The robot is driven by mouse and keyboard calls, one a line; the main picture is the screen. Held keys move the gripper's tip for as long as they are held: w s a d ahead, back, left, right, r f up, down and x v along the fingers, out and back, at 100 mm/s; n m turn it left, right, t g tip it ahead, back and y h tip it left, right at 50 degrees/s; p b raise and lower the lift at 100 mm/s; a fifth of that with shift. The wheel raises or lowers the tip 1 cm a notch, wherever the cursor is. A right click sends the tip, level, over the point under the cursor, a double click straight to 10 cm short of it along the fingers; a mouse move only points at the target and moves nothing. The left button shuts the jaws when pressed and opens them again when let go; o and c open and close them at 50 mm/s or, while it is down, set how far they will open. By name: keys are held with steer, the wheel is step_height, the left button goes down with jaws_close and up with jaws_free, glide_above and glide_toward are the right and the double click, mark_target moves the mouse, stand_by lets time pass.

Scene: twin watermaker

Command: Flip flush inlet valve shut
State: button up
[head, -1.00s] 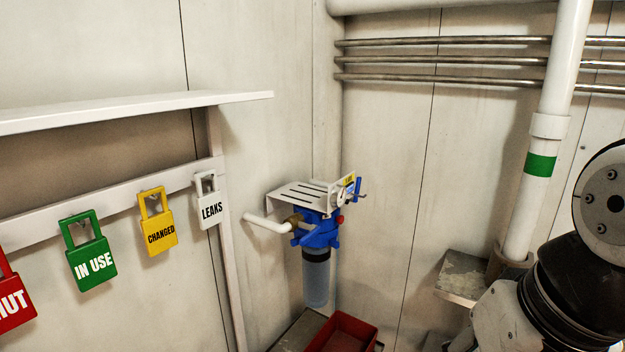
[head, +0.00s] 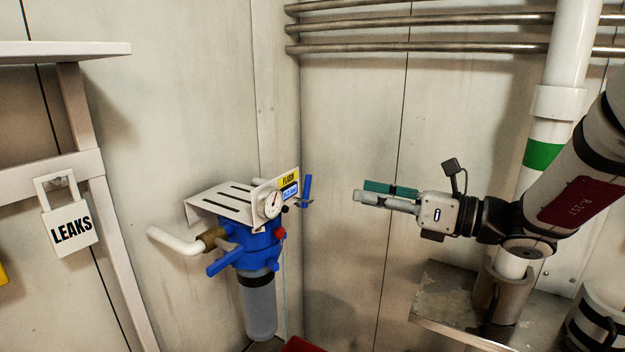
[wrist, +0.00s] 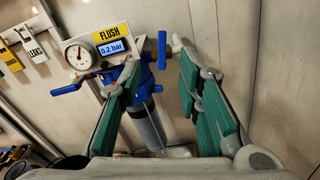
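The blue flush filter unit (head: 258,244) is mounted on the wall under a white bracket, and it also shows in the wrist view (wrist: 125,77). One blue lever (head: 225,260) sticks out low on its left side, near a brass fitting, and shows in the wrist view (wrist: 67,89). A second blue lever (head: 308,188) stands upright at its right side and shows in the wrist view (wrist: 162,50). I cannot tell which lever is the inlet valve. My gripper (head: 358,195) is right of the unit, apart from it, with its teal-padded fingers spread and empty.
A white pipe (head: 175,241) enters from the left. A LEAKS tag (head: 70,230) hangs at left. A white column (head: 562,100) stands behind my arm.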

mark_target(310, 180)
steer(key=x, duration=1.3)
steer(key=shift+w+a+r+b, duration=0.1)
steer(key=shift+w+a+b, duration=0.1)
steer(key=shift+w+b, duration=0.15)
jaws_close()
